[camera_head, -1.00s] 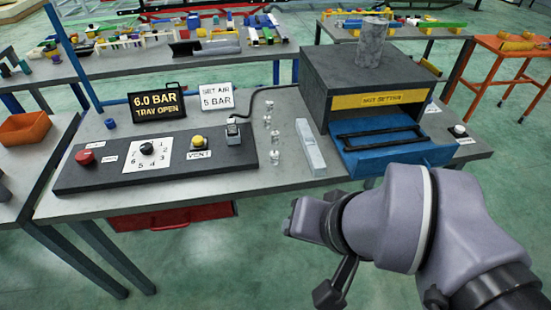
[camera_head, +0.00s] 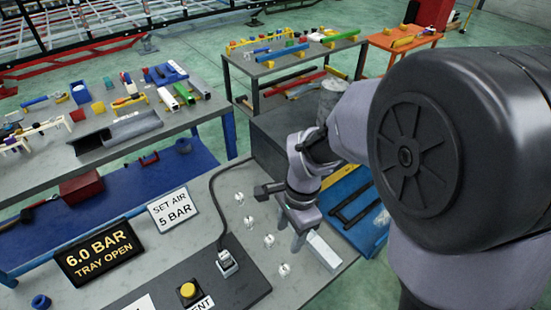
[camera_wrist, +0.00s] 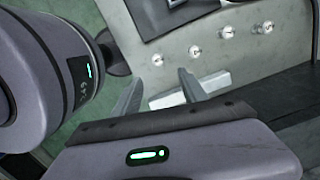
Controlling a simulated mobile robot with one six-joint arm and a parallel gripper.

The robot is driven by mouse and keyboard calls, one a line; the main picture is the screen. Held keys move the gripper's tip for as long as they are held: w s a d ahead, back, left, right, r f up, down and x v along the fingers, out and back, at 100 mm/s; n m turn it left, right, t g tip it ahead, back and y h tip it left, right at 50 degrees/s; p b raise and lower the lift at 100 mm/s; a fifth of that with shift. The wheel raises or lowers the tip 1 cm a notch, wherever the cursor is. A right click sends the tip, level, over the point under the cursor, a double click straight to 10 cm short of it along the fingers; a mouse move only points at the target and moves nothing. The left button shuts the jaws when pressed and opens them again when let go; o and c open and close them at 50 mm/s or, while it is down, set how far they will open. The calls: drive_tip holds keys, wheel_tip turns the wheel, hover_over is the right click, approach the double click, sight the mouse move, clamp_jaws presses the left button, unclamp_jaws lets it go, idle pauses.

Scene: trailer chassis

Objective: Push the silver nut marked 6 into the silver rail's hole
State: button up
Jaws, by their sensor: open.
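The silver rail (camera_head: 322,251) lies on the bench beside the blue tray; in the wrist view its pale bar (camera_wrist: 215,83) shows behind my finger tips. Several small silver nuts stand in a row left of the rail, such as one nut (camera_head: 268,241) near its middle and another nut (camera_wrist: 228,31) in the wrist view. Their marks are too small to read, so I cannot tell which is 6. The rail's hole is not discernible. My gripper (camera_head: 289,232) is open and empty, pointing down above the bench between the nuts and the rail.
The dark press box (camera_head: 270,128) stands behind, with its blue tray (camera_head: 373,232) pulled out beside the rail. The control panel (camera_head: 245,284) with the yellow button (camera_head: 188,290) lies at the front left. A black cable and plug sit near the nuts.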

drive_tip(key=b, duration=0.4)
hover_over(285, 268)
drive_tip(key=f, duration=1.1)
drive_tip(key=shift+s+d+f, duration=0.3)
drive_tip(key=shift+s+d, duration=0.05)
drive_tip(key=shift+d, duration=0.05)
drive_tip(key=f+b, duration=0.1)
drive_tip(key=f, duration=0.1)
drive_tip(key=f+b, duration=0.1)
drive_tip(key=f, duration=0.1)
drive_tip(key=f+b, duration=0.1)
drive_tip(key=shift+w+a+f, duration=0.35)
drive_tip(key=shift+f, duration=0.05)
drive_tip(key=shift+r, duration=0.1)
clamp_jaws()
